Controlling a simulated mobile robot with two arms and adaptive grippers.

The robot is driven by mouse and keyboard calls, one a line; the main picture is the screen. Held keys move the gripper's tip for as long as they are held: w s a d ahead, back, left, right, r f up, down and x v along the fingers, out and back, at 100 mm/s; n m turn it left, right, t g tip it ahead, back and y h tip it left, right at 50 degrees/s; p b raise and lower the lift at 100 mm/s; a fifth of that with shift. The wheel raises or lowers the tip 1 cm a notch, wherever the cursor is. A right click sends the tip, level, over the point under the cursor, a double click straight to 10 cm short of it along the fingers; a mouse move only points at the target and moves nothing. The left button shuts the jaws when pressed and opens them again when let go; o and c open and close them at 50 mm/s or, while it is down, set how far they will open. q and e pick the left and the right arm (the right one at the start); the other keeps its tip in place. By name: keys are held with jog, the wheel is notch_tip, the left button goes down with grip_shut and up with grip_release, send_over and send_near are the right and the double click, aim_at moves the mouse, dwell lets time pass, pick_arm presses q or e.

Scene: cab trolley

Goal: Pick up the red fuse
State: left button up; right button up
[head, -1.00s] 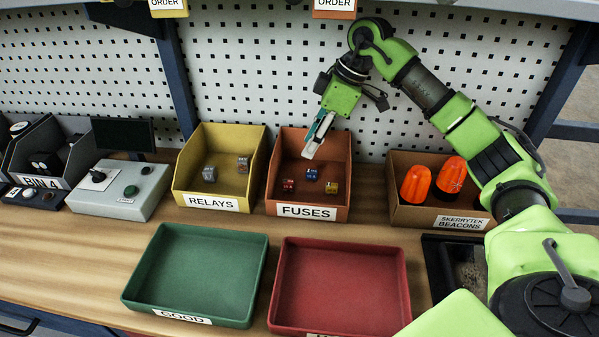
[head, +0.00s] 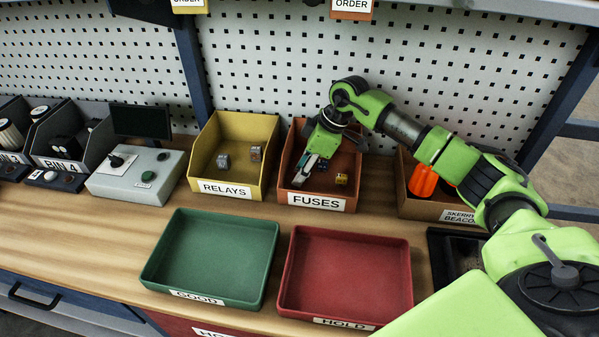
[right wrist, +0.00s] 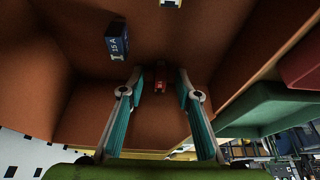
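The red fuse (right wrist: 160,78) shows in the right wrist view between the two teal-padded fingers of my right gripper (right wrist: 158,86), with a gap on either side. In the head view my right gripper (head: 301,172) reaches down into the orange FUSES bin (head: 318,201) and hides the red fuse there. The fingers are open. A blue fuse (head: 323,163), marked 15A in the right wrist view (right wrist: 117,41), lies beside the gripper. A yellow fuse (head: 341,179) lies nearer the bin's right side. My left gripper is not in view.
The beacons box (head: 420,208) stands to the right. An empty green GOOD tray (head: 212,255) and red HOLD tray (head: 345,270) lie in front. The bin walls surround the gripper closely.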

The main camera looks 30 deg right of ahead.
jog(key=shift+f, duration=0.1)
grip_shut()
